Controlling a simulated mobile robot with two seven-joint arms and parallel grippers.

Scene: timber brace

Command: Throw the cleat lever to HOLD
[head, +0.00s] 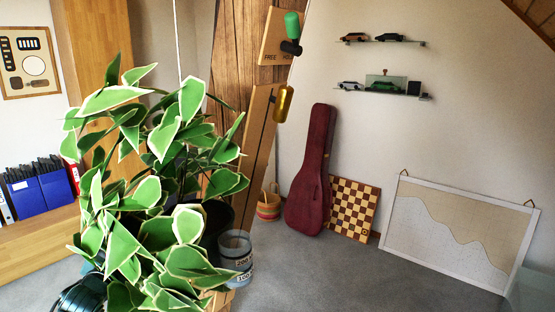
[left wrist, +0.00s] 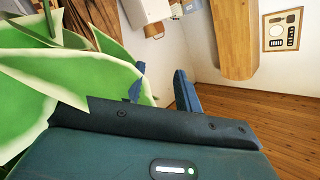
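The cleat lever has a green grip (head: 291,25) and a dark pivot (head: 290,47). Its grip points up beside a wooden plate (head: 270,38) on the timber. The plate reads FREE at left and a partly hidden word starting HO at right; the lever is over the right end. I cannot tell whether it is seated there. My left gripper (left wrist: 160,74) shows in the left wrist view with its two blue fingers apart and nothing visible between them, close to large leaves. It is not identifiable in the head view. My right gripper is in neither view.
A leafy plant (head: 165,190) fills the left foreground and hides the lower timber (head: 225,50). A brass cylinder (head: 283,103) is below the lever. A glass jar (head: 235,255) stands by the plant.

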